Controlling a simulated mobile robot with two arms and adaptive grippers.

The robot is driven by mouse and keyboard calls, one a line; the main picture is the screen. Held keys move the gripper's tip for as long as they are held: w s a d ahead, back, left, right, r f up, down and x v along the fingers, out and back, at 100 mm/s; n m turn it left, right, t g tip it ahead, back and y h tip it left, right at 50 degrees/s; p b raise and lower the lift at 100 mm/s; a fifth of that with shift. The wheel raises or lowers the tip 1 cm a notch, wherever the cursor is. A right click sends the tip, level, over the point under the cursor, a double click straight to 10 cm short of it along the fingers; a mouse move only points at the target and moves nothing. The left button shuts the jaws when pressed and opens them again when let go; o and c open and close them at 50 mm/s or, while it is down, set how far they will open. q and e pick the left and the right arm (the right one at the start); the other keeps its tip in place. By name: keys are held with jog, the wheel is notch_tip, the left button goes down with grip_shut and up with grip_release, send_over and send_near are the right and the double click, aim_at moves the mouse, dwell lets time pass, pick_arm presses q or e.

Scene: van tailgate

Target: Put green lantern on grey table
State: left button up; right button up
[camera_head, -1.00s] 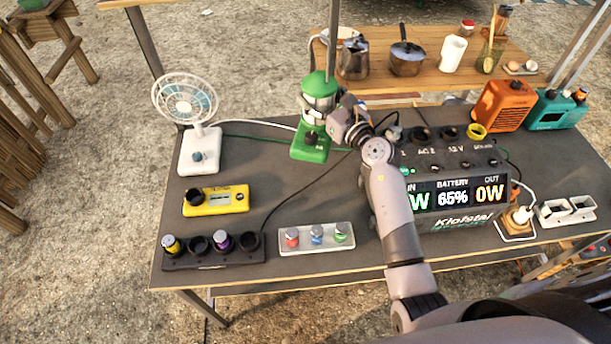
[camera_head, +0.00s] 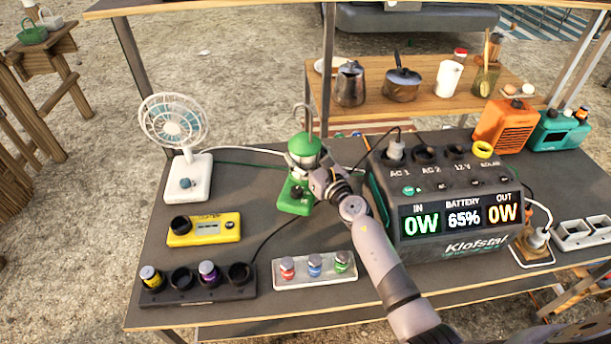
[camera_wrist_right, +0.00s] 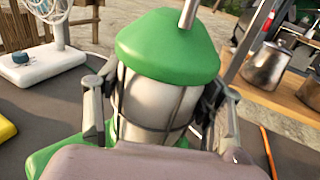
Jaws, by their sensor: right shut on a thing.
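The green lantern (camera_head: 303,150) has a green cap, a pale caged globe, a green base and a thin handle on top. It is upright over the grey table (camera_head: 330,235), left of the power station; I cannot tell whether its base touches the top. My right gripper (camera_head: 318,178) comes from the lower right and is shut on the lantern's middle. In the right wrist view the lantern (camera_wrist_right: 155,95) fills the space between the two fingers (camera_wrist_right: 150,105). My left gripper is not in view.
A white fan (camera_head: 188,180), a yellow meter (camera_head: 204,230), a dark battery holder (camera_head: 205,292) and a white tray (camera_head: 314,270) stand to the left and front. The power station (camera_head: 445,215) is close on the right. A wooden shelf (camera_head: 430,95) lies behind.

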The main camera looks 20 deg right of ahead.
aim_at(306, 167)
jog(key=shift+f+b, duration=1.95)
jog(key=shift+f, duration=0.25)
jog(key=shift+r, duration=0.15)
jog(key=o, duration=1.8)
jog(key=shift+f, duration=0.25)
jog(key=shift+c, duration=0.2)
jog(key=shift+r, duration=0.1)
jog(key=shift+s, duration=0.15)
jog(key=p+v, duration=0.1)
jog(key=v, duration=1)
jog(key=shift+s, duration=0.4)
